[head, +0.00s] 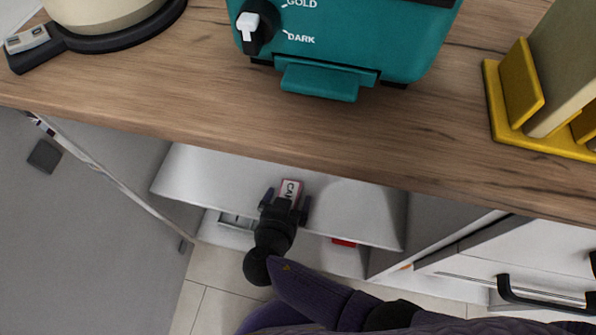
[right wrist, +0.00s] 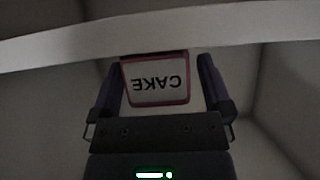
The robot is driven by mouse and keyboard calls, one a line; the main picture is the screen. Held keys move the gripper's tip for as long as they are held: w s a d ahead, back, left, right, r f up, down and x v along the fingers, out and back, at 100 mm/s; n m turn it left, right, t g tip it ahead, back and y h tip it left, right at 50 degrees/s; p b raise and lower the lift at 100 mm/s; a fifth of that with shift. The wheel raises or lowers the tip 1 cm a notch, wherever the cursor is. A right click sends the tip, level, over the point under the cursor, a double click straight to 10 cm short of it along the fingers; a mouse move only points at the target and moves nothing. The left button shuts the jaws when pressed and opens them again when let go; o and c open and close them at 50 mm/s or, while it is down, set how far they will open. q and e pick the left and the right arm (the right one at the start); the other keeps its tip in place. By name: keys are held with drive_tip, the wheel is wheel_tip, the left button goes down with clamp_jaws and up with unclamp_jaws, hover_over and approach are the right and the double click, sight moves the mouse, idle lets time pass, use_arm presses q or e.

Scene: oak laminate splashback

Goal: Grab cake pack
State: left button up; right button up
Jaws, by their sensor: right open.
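The cake pack (head: 291,187) is a small white box with a pink-red border and the word CAKE. It sits on the white shelf inside the open cupboard under the worktop. In the right wrist view the pack (right wrist: 156,82) shows its lettering upside down. My right gripper (head: 287,201) reaches into the cupboard with its jaws open. Its two fingers stand on either side of the pack, with a visible gap on the right side in the right wrist view. The gripper hides part of the pack in the head view. My left gripper is not in view.
The wooden worktop (head: 180,95) overhangs the cupboard. The white shelf (head: 190,180) is otherwise bare where visible. A red item (head: 343,242) shows below it. A grey door (head: 70,230) stands at left, drawers with a black handle (head: 540,296) at right. A teal toaster (head: 340,40) is above.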

drive_tip(key=shift+w, duration=0.1)
drive_tip(key=c, duration=1.3)
